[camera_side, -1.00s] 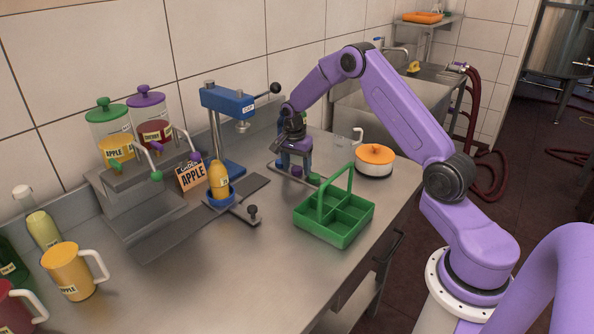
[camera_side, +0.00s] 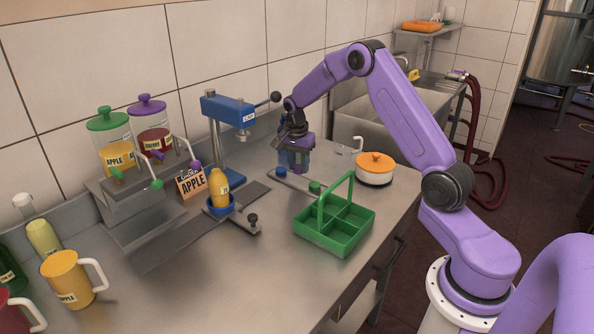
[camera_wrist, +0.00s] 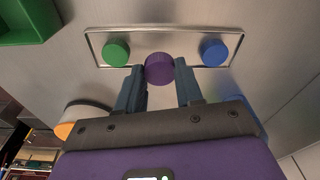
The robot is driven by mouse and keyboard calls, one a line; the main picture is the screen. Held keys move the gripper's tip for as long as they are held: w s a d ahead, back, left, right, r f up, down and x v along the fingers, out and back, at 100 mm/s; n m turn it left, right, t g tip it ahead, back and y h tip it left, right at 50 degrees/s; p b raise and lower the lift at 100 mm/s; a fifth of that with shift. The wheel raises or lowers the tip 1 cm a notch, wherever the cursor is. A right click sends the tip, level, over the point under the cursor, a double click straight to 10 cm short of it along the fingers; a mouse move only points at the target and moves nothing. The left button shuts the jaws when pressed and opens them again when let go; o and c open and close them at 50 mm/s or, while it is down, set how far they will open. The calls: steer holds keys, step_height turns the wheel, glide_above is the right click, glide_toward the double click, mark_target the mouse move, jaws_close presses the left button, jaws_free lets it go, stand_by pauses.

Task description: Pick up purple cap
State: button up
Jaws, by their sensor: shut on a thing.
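The purple cap (camera_wrist: 159,68) sits between the two fingertips of my gripper (camera_wrist: 160,88) in the wrist view. My gripper is shut on it. In the side view my gripper (camera_side: 296,162) points down, a little above the cap tray (camera_side: 297,181). The cap itself is hard to make out there among the fingers. In the wrist view the cap covers part of the tray's near edge, between the green cap (camera_wrist: 116,53) and the blue cap (camera_wrist: 214,52), which rest on the tray.
A green divided crate (camera_side: 333,232) with a handle stands in front of the tray. A white pot with an orange lid (camera_side: 375,163) is to the right. A blue press (camera_side: 228,105) and a yellow bottle (camera_side: 219,190) in a blue holder stand to the left.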

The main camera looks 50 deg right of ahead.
steer(key=s+a+r, duration=0.5)
steer(key=s+r, duration=0.4)
steer(key=s, duration=0.3)
steer(key=w+a+f+n+t+y, duration=0.1)
steer(key=w+a+n, duration=0.3)
steer(key=a+n, duration=1)
steer(key=w+a+r+m, duration=0.1)
steer(key=w+r, duration=0.1)
steer(key=w, duration=0.3)
steer(key=w+a+r+m, duration=0.1)
steer(key=w+a+r, duration=0.1)
steer(key=w, duration=0.3)
steer(key=w+a+r+m, duration=0.1)
steer(key=w+r+m, duration=0.1)
steer(key=w, duration=0.3)
steer(key=shift+a+r, duration=0.35)
steer(key=shift+r, duration=0.3)
steer(key=shift+w+a+f+m, duration=0.1)
steer(key=shift+w+f+m, duration=0.15)
steer(key=shift+f, duration=0.25)
steer(key=shift+w+a+f+m, duration=0.1)
steer(key=shift+w+f+m, duration=0.05)
steer(key=shift+w+f, duration=0.3)
steer(key=shift+s+f, duration=0.1)
steer(key=shift+f, duration=0.05)
steer(key=shift+f, duration=0.45)
